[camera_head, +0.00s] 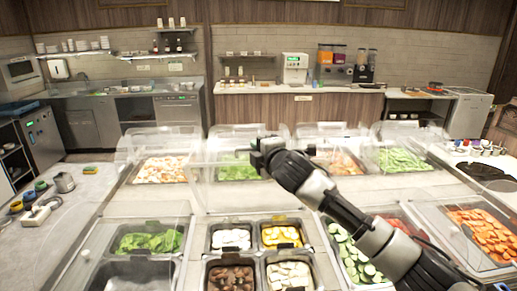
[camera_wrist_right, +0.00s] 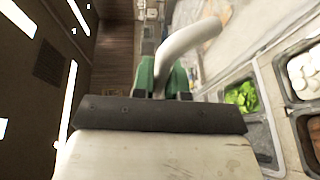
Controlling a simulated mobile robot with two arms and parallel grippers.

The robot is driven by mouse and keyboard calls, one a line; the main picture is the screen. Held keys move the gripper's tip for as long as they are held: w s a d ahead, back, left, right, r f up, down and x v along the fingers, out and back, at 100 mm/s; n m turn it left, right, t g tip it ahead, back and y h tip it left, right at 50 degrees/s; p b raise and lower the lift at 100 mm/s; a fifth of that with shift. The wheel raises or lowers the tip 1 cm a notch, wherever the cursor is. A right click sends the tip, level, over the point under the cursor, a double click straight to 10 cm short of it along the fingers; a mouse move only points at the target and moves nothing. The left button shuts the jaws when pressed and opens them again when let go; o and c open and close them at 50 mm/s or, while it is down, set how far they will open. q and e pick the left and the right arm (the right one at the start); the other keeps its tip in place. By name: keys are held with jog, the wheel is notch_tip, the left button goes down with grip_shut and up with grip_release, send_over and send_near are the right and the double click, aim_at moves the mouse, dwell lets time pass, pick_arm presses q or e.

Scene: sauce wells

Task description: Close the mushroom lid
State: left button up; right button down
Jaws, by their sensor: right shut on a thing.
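My right gripper (camera_head: 262,155) reaches in from the lower right, over the middle of the salad bar. In the right wrist view its green fingers (camera_wrist_right: 163,76) are shut on a pale curved handle (camera_wrist_right: 190,40). Which lid this handle belongs to is hard to tell. Clear domed lids (camera_head: 228,143) stand raised along the back row of wells. A front well holds brown pieces that look like mushrooms (camera_head: 230,279); a clear cover over it cannot be made out. My left gripper is not in view.
Wells of leafy greens (camera_head: 148,242), white slices (camera_head: 230,238), yellow-white slices (camera_head: 281,236), cucumber (camera_head: 350,255) and carrots (camera_head: 485,232) surround the arm. A side counter (camera_head: 60,225) stands at left. A back counter (camera_head: 300,88) holds drink machines.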

jog(key=s+f+n+t+y+b, duration=0.3)
jog(key=s+f+b, duration=1.4)
jog(key=b, duration=1)
jog(key=shift+s+n+t+y, duration=0.25)
jog(key=shift+t+y, duration=0.25)
jog(key=shift+t, duration=0.7)
